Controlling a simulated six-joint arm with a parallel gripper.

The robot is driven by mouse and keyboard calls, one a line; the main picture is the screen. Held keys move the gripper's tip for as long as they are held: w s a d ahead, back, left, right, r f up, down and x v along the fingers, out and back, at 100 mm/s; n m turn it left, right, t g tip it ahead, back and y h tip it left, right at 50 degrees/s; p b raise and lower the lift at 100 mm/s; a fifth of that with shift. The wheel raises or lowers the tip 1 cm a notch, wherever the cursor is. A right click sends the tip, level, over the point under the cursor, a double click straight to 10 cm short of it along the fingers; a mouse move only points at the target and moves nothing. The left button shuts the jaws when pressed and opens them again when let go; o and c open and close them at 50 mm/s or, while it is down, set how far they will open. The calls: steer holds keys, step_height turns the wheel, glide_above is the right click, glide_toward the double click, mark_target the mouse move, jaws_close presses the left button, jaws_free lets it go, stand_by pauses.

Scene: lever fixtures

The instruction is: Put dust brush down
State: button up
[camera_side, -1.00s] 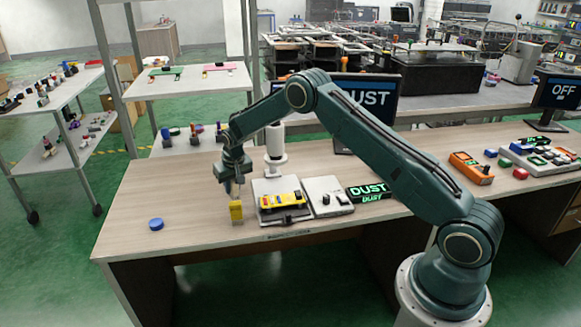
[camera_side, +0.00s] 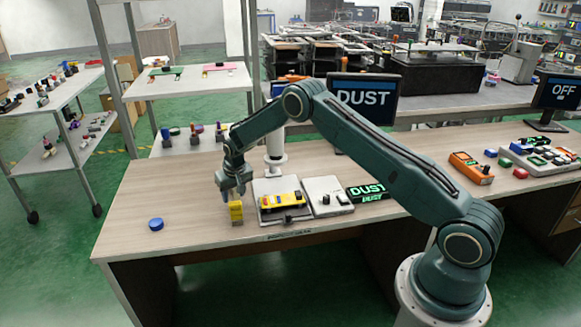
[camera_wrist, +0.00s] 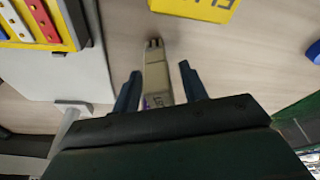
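In the wrist view my gripper (camera_wrist: 158,88) is open. A slim beige-grey piece (camera_wrist: 155,70), which looks like the dust brush, lies between its two dark fingers, with gaps on both sides. A yellow block with dark lettering (camera_wrist: 196,6) shows just beyond it, cut off by the top edge. In the side view my gripper (camera_side: 236,190) points down close above the yellow block (camera_side: 236,213) near the table's front edge. The brush cannot be made out clearly there. Where its lower end rests cannot be told.
A fixture with a yellow panel (camera_side: 283,201) stands just right of my gripper, with a grey switch plate (camera_side: 326,196) beside it. A green DUST display (camera_side: 370,191) and a DUST monitor (camera_side: 364,97) stand further right. A blue round button (camera_side: 156,224) lies left; table between is clear.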

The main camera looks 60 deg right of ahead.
steer(key=shift+r, duration=0.2)
steer(key=v, duration=1.2)
stand_by(0.6)
steer(key=s+a+r+n+t, duration=0.1)
steer(key=s+a+r, duration=0.2)
steer(key=s+r, duration=0.7)
steer(key=s+a+r+n+t, duration=0.1)
steer(key=s+a+r, duration=0.3)
steer(key=s+r, duration=0.55)
steer(key=s+a+r+n, duration=0.1)
steer(key=s+a, duration=0.1)
steer(key=s, duration=0.9)
steer(key=s+a+r+n+y, duration=0.1)
steer(key=s+a, duration=0.1)
steer(key=s, duration=1)
steer(key=shift+r+t, duration=0.3)
steer(key=shift+t, duration=0.1)
